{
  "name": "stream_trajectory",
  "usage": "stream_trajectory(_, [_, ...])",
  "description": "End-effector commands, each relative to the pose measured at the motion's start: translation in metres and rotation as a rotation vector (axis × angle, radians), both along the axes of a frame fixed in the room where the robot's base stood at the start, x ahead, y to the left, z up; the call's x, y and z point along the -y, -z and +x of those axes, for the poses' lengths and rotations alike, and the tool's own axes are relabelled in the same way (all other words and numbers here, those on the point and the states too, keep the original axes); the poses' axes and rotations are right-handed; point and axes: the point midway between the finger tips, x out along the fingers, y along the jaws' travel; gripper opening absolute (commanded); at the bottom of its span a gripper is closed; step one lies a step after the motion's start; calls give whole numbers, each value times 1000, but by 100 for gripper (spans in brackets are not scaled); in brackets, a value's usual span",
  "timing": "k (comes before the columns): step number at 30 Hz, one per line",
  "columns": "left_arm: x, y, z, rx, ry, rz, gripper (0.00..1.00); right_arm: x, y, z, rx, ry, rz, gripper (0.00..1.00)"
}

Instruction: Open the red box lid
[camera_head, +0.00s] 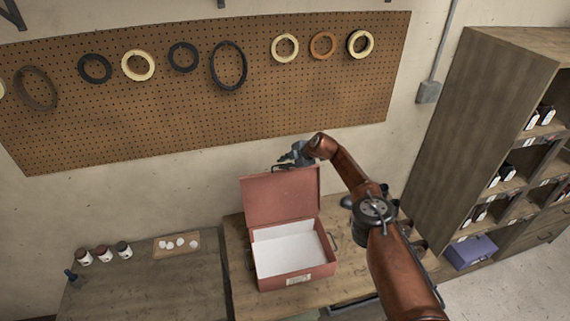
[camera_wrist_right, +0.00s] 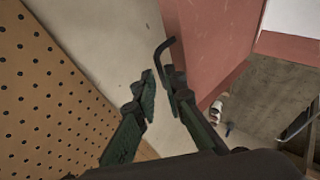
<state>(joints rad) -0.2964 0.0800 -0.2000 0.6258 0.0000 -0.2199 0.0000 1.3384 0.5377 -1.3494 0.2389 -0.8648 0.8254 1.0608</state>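The red box (camera_head: 318,272) stands on the wooden table with its lid (camera_head: 281,197) raised, leaning back upright toward the wall. Its white interior (camera_head: 290,250) shows and looks empty. My right gripper (camera_head: 290,156) is at the top edge of the lid, on its far side. In the right wrist view, the gripper (camera_wrist_right: 160,78) has a narrow gap between its fingers with nothing seen between them. The lid (camera_wrist_right: 212,45) is beside the right-hand finger, and a dark handle (camera_wrist_right: 165,46) is by that fingertip. Whether they touch is unclear. My left gripper is out of view.
A pegboard (camera_head: 200,110) with several rings hangs behind. A second table at left holds several jars (camera_head: 103,254) and a small tray (camera_head: 160,249) with white pieces. A wooden shelf (camera_head: 450,130) stands at right, with a purple box (camera_head: 470,251).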

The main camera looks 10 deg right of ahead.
Motion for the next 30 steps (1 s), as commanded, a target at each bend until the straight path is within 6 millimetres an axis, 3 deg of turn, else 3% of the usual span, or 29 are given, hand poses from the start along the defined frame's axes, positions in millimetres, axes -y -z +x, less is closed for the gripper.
stream_trajectory(5, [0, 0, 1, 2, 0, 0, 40, 1, 0, 0, 1, 2, 0, 23])
stream_trajectory(17, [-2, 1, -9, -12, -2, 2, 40, 5, -3, -2, 1, 3, -1, 23])
stream_trajectory(30, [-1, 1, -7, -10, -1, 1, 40, 23, -34, -27, 3, 2, -2, 23])
